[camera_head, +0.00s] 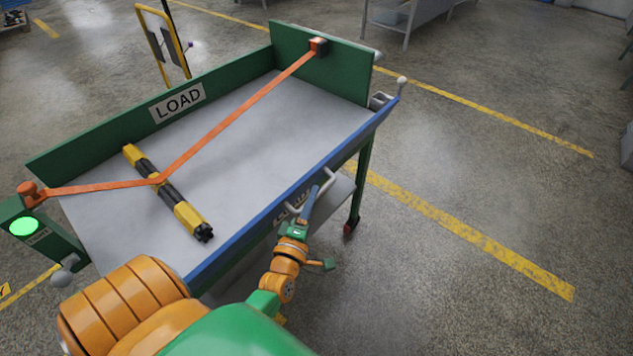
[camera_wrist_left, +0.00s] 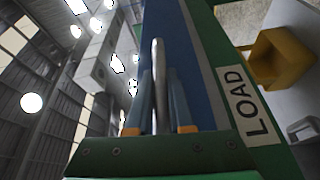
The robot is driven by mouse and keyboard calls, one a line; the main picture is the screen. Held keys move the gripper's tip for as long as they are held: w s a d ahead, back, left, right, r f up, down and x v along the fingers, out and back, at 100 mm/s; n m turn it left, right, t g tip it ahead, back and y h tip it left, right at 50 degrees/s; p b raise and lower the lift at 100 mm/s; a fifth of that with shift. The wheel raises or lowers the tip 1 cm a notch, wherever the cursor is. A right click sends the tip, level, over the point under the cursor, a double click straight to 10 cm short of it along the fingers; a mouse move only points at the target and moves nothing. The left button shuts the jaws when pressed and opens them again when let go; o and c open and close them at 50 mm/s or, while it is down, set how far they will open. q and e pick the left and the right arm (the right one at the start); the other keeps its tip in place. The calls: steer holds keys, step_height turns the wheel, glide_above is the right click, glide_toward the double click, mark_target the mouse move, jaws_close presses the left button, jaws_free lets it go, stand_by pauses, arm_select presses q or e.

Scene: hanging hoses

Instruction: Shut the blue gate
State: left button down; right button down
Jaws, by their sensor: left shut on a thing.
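The blue gate (camera_head: 345,140) runs along the near long side of a green cart and stands up roughly on edge; I cannot tell whether it is fully against the cart's ends. A pale metal handle (camera_head: 329,178) sticks out from its outer side. My left gripper (camera_head: 306,203) is at that handle, outside the gate. In the left wrist view my left gripper (camera_wrist_left: 160,115) has its fingers closed around the handle bar (camera_wrist_left: 158,75), with the blue gate (camera_wrist_left: 203,70) beside it. My right gripper is not in view.
On the cart's grey bed (camera_head: 265,130) lies a yellow and black bar (camera_head: 170,190). An orange strap (camera_head: 225,122) crosses it between the cart's ends. A green light (camera_head: 22,226) glows on the left post. A knob (camera_head: 402,82) stands at the gate's far end. Floor to the right is clear.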

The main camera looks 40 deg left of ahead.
mark_target(291, 211)
arm_select(q)
steer(key=shift+w+a+r+n+g+p, duration=0.1)
steer(key=shift+a+r+n+g+p, duration=0.2)
steer(key=shift+a+r+n+p, duration=0.55)
steer(key=shift+a+r+n+g+p, duration=0.15)
steer(key=shift+a+n+g+p, duration=0.2)
steer(key=shift+n+p, duration=0.6)
steer(key=shift+a+h, duration=0.1)
steer(key=shift+h, duration=0.2)
steer(key=c, duration=0.8)
jaws_free()
steer(key=v, duration=0.7)
